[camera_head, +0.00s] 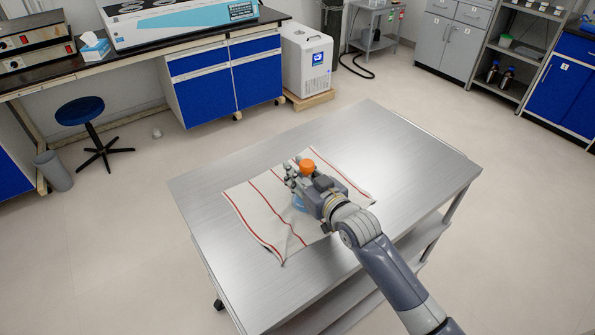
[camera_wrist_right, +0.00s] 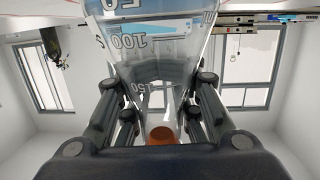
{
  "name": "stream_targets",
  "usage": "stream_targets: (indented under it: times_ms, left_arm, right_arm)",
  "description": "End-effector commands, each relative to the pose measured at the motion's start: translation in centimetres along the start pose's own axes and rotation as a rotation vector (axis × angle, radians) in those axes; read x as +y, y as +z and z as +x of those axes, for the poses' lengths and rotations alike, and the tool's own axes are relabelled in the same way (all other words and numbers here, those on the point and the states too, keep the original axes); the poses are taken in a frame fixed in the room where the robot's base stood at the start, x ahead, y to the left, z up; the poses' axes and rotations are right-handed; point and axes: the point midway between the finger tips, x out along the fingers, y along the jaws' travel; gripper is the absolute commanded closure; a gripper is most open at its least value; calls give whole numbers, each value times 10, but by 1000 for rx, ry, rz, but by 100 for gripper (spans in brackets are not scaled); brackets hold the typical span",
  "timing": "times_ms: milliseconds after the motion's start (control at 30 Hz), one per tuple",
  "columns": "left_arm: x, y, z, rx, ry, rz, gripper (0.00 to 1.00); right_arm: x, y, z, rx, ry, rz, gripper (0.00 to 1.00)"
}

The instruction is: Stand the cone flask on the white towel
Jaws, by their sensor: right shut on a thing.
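The cone flask with an orange cap (camera_head: 306,165) is in my right gripper (camera_head: 304,178) over the white towel in the head view. A bluish part of the flask shows below the gripper, and the rest is hidden by the hand. In the right wrist view the clear flask (camera_wrist_right: 150,45) with its printed volume marks fills the space between the fingers (camera_wrist_right: 160,105), its orange cap near the palm. My right gripper is shut on the flask. The white towel (camera_head: 265,215) with red stripes lies on the metal table. I cannot tell whether the flask's base touches the towel. My left gripper is not in view.
The metal table (camera_head: 400,150) has bare room around the towel, with a lower shelf beneath. A stool (camera_head: 85,115), a bin (camera_head: 53,170) and a long bench with blue cabinets (camera_head: 205,100) stand behind to the left.

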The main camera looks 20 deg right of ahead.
Motion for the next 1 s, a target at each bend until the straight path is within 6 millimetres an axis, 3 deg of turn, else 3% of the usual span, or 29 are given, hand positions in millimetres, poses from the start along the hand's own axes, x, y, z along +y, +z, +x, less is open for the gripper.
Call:
stream_targets:
  times_ms: [33, 133, 167, 300, 633, 800, 1000]
  left_arm:
    - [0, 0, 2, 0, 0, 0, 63]
    - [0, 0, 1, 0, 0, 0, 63]
    - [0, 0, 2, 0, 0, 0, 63]
    - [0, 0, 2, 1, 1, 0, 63]
    - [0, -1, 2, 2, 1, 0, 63]
    - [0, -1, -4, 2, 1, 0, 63]
    - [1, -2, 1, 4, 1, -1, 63]
  right_arm:
    - [0, 13, 0, -24, 1, 2, 100]
    - [0, 16, 0, -29, 1, 2, 100]
    - [0, 17, 0, -32, 1, 3, 78]
    - [0, 18, -1, -34, 1, 3, 47]
    - [0, 18, -1, -34, 0, 3, 47]
    - [0, 2, -4, -30, 0, 2, 47]
    - [0, 3, -42, -27, 0, 2, 47]
